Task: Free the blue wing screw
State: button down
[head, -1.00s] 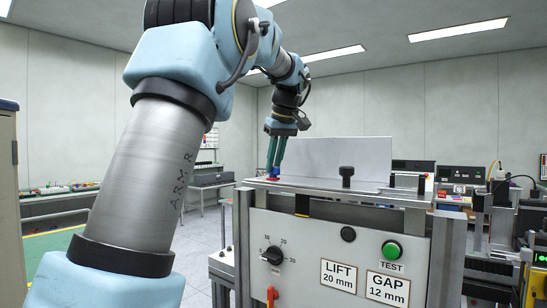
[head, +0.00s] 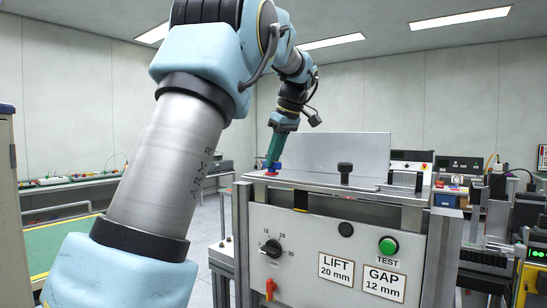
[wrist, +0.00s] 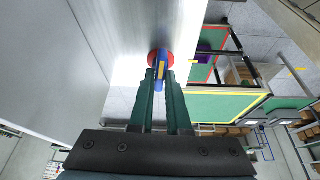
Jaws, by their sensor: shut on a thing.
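The blue wing screw (wrist: 158,70) stands on a red round base (wrist: 152,58) at the edge of a metal top plate (wrist: 130,75). In the head view the blue screw (head: 277,166) is a small patch beside the fingertips, with red (head: 271,173) under it. My gripper (wrist: 161,76) has green fingers and points down at the plate. Its tips are shut on the blue wing, one on each side. In the head view my gripper (head: 270,165) is at the plate's left end. The screw's shank is hidden.
An upright grey panel (head: 330,152) stands behind the plate. A black knob (head: 345,170) rises from the plate to the right. The front panel (head: 310,235) carries a dial (head: 271,248), a green button (head: 388,245) and LIFT and GAP labels. Benches stand behind.

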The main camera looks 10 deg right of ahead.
jog(key=c, duration=0.9)
grip_release()
jog(key=v, duration=1)
jog(key=shift+d+r, duration=0.1)
jog(key=shift+r, duration=0.3)
jog(key=shift+s, duration=0.1)
